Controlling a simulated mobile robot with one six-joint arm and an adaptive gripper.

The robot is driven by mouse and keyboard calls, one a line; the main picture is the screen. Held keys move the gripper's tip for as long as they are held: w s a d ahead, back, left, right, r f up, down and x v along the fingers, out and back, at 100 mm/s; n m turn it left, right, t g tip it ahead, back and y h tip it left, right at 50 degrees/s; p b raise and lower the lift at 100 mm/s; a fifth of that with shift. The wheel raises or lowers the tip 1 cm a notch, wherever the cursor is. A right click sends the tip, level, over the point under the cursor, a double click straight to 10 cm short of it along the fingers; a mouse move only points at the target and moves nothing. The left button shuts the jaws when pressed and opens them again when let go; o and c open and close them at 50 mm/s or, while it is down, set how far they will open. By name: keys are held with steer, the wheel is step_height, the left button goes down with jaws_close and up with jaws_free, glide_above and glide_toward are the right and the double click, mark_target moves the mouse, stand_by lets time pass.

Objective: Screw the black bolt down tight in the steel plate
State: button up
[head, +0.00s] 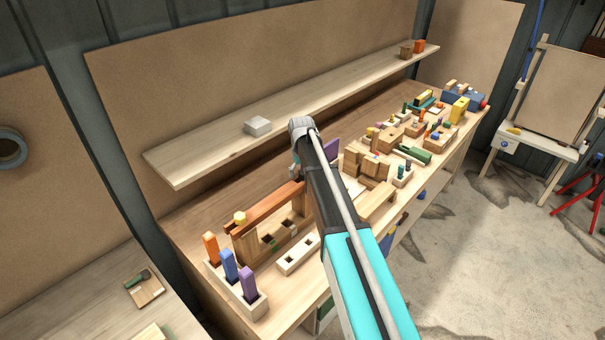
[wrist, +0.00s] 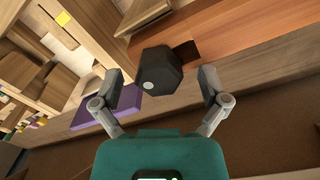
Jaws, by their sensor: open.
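In the wrist view a black hexagonal piece with a small grey dot (wrist: 158,70), which looks like the black bolt's head, shows between the two fingers of my gripper (wrist: 161,83). The fingers are spread, with a visible gap on both sides of it. I cannot make out the steel plate in either view. In the head view my arm hides the bolt and most of my gripper.
A reddish-brown board (wrist: 235,38) lies close by in the wrist view, with a purple piece (wrist: 122,105) beside the left finger. In the head view the workbench holds a peg block (head: 240,290), wooden frames and several blocks. A shelf (head: 190,160) with a grey block (head: 257,126) runs behind.

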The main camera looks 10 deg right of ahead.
steer(key=shift+n, duration=0.3)
steer(key=n, duration=0.7)
steer(key=shift+s+r, duration=0.1)
steer(key=n, duration=0.3)
steer(key=shift+r+n, duration=0.1)
steer(key=shift+n, duration=0.3)
steer(key=n, duration=0.4)
steer(key=shift+s+r, duration=0.1)
step_height(320, 180, up, 14)
steer(key=p, duration=1.4)
steer(key=s+f+m+b, duration=0.8)
steer(key=s+f+b, duration=0.2)
steer(key=s, duration=0.4)
steer(key=s+f+m+b, duration=0.9)
steer(key=s+f+b, duration=0.2)
steer(key=s, duration=0.4)
steer(key=shift+f, duration=0.45)
steer(key=shift+d, duration=0.1)
